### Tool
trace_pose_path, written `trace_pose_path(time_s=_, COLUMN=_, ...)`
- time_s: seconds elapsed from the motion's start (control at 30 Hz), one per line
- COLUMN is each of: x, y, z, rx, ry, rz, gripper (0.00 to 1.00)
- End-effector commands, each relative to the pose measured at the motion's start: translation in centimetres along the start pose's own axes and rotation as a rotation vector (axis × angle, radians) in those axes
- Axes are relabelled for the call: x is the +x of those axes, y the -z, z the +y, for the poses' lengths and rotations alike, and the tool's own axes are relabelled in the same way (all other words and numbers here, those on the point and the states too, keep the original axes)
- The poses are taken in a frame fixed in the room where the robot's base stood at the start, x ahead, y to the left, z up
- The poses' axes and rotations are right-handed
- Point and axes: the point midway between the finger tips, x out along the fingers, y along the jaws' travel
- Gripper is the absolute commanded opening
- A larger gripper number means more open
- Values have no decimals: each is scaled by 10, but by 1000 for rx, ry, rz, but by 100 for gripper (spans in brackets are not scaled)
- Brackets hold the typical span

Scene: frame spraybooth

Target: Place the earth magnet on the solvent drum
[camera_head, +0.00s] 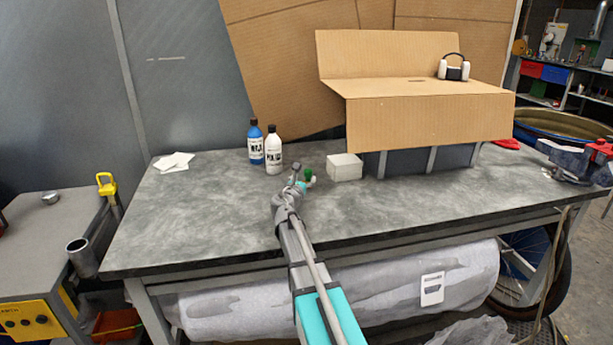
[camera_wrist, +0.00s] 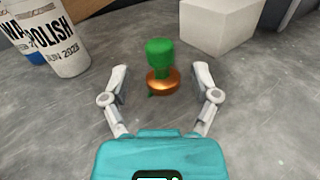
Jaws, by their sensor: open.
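The earth magnet (camera_wrist: 161,70), a green knob on a round copper-coloured base, stands upright on the grey workbench. It also shows in the head view (camera_head: 308,174) as a small green shape at my gripper. My gripper (camera_wrist: 160,74) is open, with one finger on each side of the magnet and gaps between. In the head view my gripper (camera_head: 301,177) is low over the bench. A large round drum (camera_head: 556,124) with a yellowish top, which looks like the solvent drum, is partly visible beyond the bench's right end; its lower part is hidden.
A blue bottle (camera_head: 256,147) and a white bottle (camera_head: 273,153) stand left of my gripper. A white block (camera_head: 345,167) is close on its right. A cardboard box (camera_head: 430,122) fills the bench's back right. A vise (camera_head: 575,160) is at the right end. The front left bench top is clear.

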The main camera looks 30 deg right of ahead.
Motion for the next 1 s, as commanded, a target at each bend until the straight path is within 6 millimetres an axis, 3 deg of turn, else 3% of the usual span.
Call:
trace_pose_path(time_s=0.2, x=-41, y=0, z=-1, rx=0, ry=-2, rz=0, gripper=78)
trace_pose_path(time_s=0.5, x=-78, y=0, z=0, rx=0, ry=0, rz=0, gripper=78)
trace_pose_path(time_s=1.0, x=-85, y=0, z=0, rx=0, ry=1, rz=0, gripper=78)
